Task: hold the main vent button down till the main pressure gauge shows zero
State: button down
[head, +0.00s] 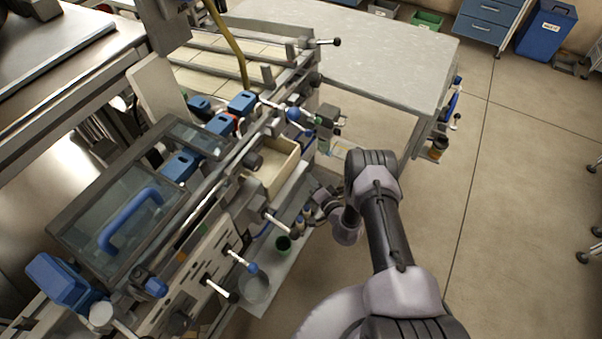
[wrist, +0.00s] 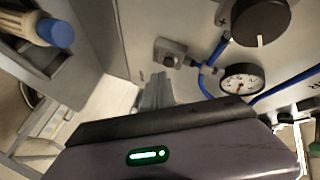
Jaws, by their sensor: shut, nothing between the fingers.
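In the wrist view a round pressure gauge (wrist: 242,79) with a white face and black rim sits on a pale panel. A small red mark shows on its face; the reading is too small to tell. Left of it, a small grey block with a round centre (wrist: 168,58) stands on the panel and looks like the vent button. My gripper (wrist: 158,78) is shut and empty, its fingertips just below that block in the picture. I cannot tell whether they touch it or whether it is pressed. In the head view my gripper (head: 316,200) is beside the machine's front, partly hidden.
A large black knob (wrist: 260,22) and blue tubes (wrist: 207,75) are close to the gauge. A blue-capped part (wrist: 55,32) is at upper left. In the head view, levers (head: 275,222) stick out from the machine; open floor (head: 500,220) lies to the right.

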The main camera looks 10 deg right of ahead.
jog(key=shift+a, duration=0.1)
dwell(0.7)
jog(key=shift+w+a, duration=0.25)
jog(key=shift+w+a+b, duration=0.25)
jog(key=shift+a+b, duration=0.1)
jog(key=shift+b, duration=0.05)
dwell(4.0)
dwell(0.8)
jog(key=shift+s+d, duration=0.5)
jog(key=shift+d, duration=0.15)
jog(key=shift+s+d+p, duration=0.45)
jog(key=shift+s+d, duration=0.3)
jog(key=shift+d, duration=0.3)
jog(key=shift+s+d+p, duration=0.45)
jog(key=shift+s+d, duration=0.25)
jog(key=shift+d, duration=0.3)
